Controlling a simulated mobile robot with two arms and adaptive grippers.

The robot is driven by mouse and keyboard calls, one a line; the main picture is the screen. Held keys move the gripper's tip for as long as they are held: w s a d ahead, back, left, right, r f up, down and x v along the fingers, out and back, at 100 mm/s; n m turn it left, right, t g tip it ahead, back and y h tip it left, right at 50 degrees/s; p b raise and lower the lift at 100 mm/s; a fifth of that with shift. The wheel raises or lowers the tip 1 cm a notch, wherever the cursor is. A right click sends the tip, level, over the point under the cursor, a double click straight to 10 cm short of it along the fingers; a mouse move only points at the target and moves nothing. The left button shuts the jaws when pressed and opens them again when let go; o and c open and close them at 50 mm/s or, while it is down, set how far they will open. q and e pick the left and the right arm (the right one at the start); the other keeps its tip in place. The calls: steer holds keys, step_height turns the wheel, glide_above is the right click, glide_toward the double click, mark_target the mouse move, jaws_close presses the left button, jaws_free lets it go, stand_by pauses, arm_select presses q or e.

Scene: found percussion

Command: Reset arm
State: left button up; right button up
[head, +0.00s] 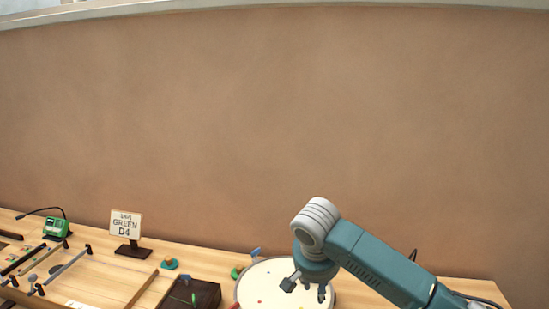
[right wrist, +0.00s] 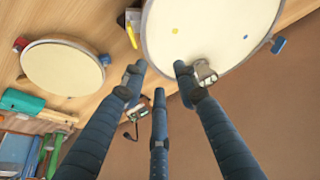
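My right arm comes in from the right in the head view. Its gripper (head: 306,289) hangs over the round cream drum (head: 256,293) at the bottom edge. In the right wrist view the three dark fingers of my right gripper (right wrist: 158,75) are spread apart with nothing between them. Behind the fingertips is the pale skin of a large drum (right wrist: 210,28). I cannot tell whether the fingers touch it. My left arm and gripper are not in view.
A dark tray (head: 205,293) sits left of the drum. A second round drum (right wrist: 62,68) shows in the right wrist view. A bare brown wall (head: 270,120) rises behind.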

steer(key=s+a+f+n+y, duration=0.2)
steer(key=s+a+f+n, duration=0.1)
steer(key=s+f, duration=0.5)
steer(key=s+a+f+n+y, duration=0.2)
steer(key=s+a+f, duration=0.2)
steer(key=s+f, duration=0.35)
steer(key=shift+n, duration=0.3)
steer(key=s+d, duration=0.2)
steer(key=s, duration=0.1)
steer(key=s+d+f, duration=0.1)
steer(key=s+d, duration=0.1)
steer(key=s, duration=0.1)
steer(key=s+d+f, duration=0.1)
steer(key=s+d, duration=0.1)
steer(key=s, duration=0.1)
steer(key=shift+f, duration=0.2)
steer(key=s+d+h, duration=0.2)
steer(key=s+d, duration=0.9)
step_height(320, 180, down, 30)
steer(key=s+g, duration=0.2)
steer(key=s, duration=0.1)
steer(key=s+d+f+n+g, duration=0.1)
steer(key=s+d+f, duration=0.2)
steer(key=s+f, duration=1)
steer(key=s, duration=0.3)
steer(key=shift+f+h, duration=0.3)
steer(key=shift+f, duration=0.1)
